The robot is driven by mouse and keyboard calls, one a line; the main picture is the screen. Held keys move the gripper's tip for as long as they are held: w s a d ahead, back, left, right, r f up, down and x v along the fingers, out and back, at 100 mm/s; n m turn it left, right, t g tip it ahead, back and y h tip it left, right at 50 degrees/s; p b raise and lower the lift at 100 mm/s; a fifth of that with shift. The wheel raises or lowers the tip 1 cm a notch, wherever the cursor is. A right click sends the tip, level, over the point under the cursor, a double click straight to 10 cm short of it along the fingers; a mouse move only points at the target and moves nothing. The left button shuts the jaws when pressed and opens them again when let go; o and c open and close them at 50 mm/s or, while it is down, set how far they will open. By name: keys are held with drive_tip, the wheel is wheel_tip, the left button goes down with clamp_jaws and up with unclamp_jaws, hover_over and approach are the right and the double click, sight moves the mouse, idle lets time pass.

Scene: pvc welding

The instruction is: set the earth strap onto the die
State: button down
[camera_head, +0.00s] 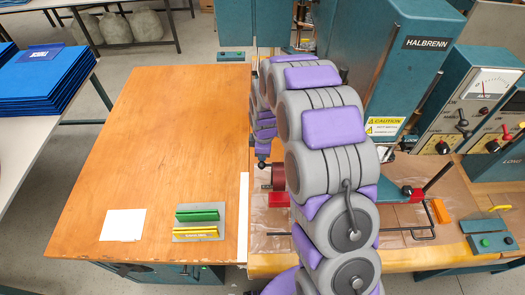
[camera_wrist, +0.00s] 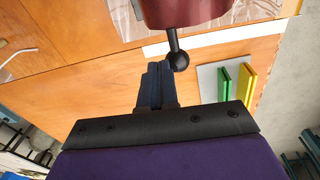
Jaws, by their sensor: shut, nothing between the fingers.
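My gripper (camera_wrist: 155,80) is shut and empty in the wrist view, its dark fingers together. Its tips are beside a black ball knob (camera_wrist: 180,61) on a short rod under a dark red cylinder (camera_wrist: 190,8); I cannot tell whether they touch. In the head view the dark red cylinder (camera_head: 279,174) is partly hidden by my arm. I cannot clearly make out the earth strap or the die. A bright red block (camera_head: 278,200) lies below the cylinder, and a small green-and-yellow piece (camera_head: 500,208) is at the far right; neither is surely one of them.
A grey plate with green (camera_head: 197,214) and yellow (camera_head: 197,229) bars lies on the wooden table (camera_head: 160,130), beside a white sheet (camera_head: 123,225). The teal HALBRENN machine (camera_head: 400,70) stands at the back right. An orange block (camera_head: 440,211) sits right. The table's middle is clear.

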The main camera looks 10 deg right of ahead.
drive_tip(key=shift+s+a+f+t, duration=0.1)
drive_tip(key=shift+s+a+t, duration=0.05)
drive_tip(key=shift+s+t, duration=0.45)
drive_tip(key=shift+s+a+f+t, duration=0.1)
drive_tip(key=shift+s+t, duration=0.3)
drive_tip(key=shift+s, duration=0.25)
drive_tip(key=shift+s+a+f, duration=0.1)
drive_tip(key=shift+s+f, duration=0.2)
drive_tip(key=shift+s, duration=0.35)
drive_tip(key=shift+s+f, duration=0.25)
drive_tip(key=shift+s, duration=0.55)
wheel_tip(320, 180, up, 5)
drive_tip(key=p, duration=0.2)
hover_over(264, 167)
drive_tip(key=shift+f, duration=0.15)
drive_tip(key=s+r, duration=0.4)
drive_tip(key=r, duration=0.3)
drive_tip(key=shift+s+r, duration=0.15)
drive_tip(key=shift+r, duration=0.2)
